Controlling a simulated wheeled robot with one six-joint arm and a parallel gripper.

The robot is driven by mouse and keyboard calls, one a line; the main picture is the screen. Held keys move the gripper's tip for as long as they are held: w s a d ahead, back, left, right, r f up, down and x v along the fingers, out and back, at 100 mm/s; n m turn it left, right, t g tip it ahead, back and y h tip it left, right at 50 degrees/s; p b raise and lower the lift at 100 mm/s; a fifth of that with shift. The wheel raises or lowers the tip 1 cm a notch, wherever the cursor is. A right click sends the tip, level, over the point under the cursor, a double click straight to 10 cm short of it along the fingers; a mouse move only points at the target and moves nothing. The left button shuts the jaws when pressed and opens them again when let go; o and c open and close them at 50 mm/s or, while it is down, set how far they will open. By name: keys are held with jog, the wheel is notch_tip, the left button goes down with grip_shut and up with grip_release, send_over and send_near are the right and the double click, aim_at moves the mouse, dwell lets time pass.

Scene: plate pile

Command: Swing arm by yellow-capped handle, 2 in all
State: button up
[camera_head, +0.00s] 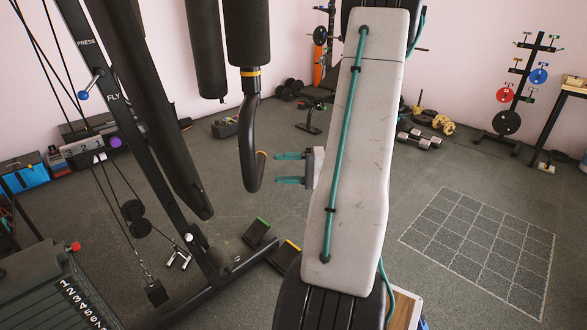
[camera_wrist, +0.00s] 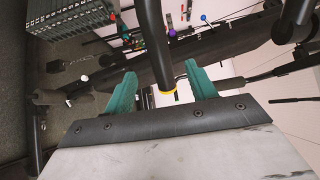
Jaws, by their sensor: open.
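A black bent handle (camera_head: 247,140) hangs from a padded swing arm (camera_head: 246,35) of the exercise machine. A yellow band (camera_head: 249,72) sits at its top and a thin yellow ring shows on its lower, upturned end. My gripper (camera_head: 277,168) has teal fingers, is open and empty, and points left at the handle's lower end, with a small apparent gap. In the wrist view, the handle (camera_wrist: 155,45) with its yellow end (camera_wrist: 167,91) appears between the spread fingers (camera_wrist: 160,76). I cannot tell how deep it is between them.
A second dark pad (camera_head: 205,45) hangs to the left. The machine frame (camera_head: 150,120) marked PRESS and FLY stands at left, with a weight stack (camera_head: 55,290). Two pedals, green-edged (camera_head: 257,234) and yellow-edged (camera_head: 285,254), lie low. Open floor (camera_head: 420,180) lies right.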

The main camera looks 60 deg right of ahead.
aim_at(258, 168)
jog(key=shift+x, duration=3.75)
grip_shut()
